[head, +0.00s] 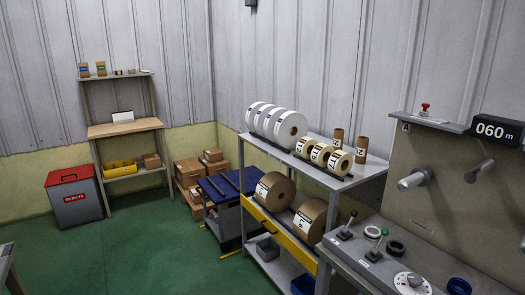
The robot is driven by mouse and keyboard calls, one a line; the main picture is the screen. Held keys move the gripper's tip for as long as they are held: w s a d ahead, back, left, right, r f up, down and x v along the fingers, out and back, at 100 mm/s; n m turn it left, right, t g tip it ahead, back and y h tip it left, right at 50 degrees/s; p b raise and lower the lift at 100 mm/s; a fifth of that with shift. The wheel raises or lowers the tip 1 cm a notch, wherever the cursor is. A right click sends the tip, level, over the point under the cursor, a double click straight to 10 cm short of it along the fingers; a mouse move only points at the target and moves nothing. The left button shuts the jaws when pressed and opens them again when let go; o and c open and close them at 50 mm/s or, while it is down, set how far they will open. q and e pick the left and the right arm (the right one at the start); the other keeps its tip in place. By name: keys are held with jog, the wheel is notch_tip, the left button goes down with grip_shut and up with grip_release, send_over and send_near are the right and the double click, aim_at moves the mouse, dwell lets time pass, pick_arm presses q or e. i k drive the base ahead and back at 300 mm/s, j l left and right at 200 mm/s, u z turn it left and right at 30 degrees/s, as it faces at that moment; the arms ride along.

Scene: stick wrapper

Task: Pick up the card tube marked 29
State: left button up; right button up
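Two brown card tubes stand upright at the right end of the grey rack's top shelf, the left tube (338,133) and the right tube (362,142). Each has a white label with dark marks, too small to read surely, so I cannot tell which is marked 29. The tubes stand apart, behind the row of small cream rolls (320,154). Neither of my grippers is in view.
The grey rack (350,183) also carries large white rolls (290,128) and big brown rolls (275,192) below. A machine with a 060 m display (495,130) and lever panel (370,250) stands at right. Green floor (130,255) is clear at left, before a red-lidded bin (75,200).

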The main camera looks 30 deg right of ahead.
aim_at(339, 133)
jog(key=i+j+z, duration=0.1)
jog(key=i+z, duration=0.4)
jog(key=i+j+z, duration=0.25)
jog(key=i+z, duration=0.2)
jog(key=i+j+z, duration=0.3)
jog(key=z, duration=0.2)
jog(key=i+j+z, duration=0.25)
jog(key=j+z, duration=0.25)
jog(key=j, duration=0.15)
jog(key=i+j+z, duration=0.2)
jog(key=j+z, duration=0.25)
jog(key=j, duration=0.15)
jog(key=j+z, duration=0.5)
jog(key=j, duration=0.15)
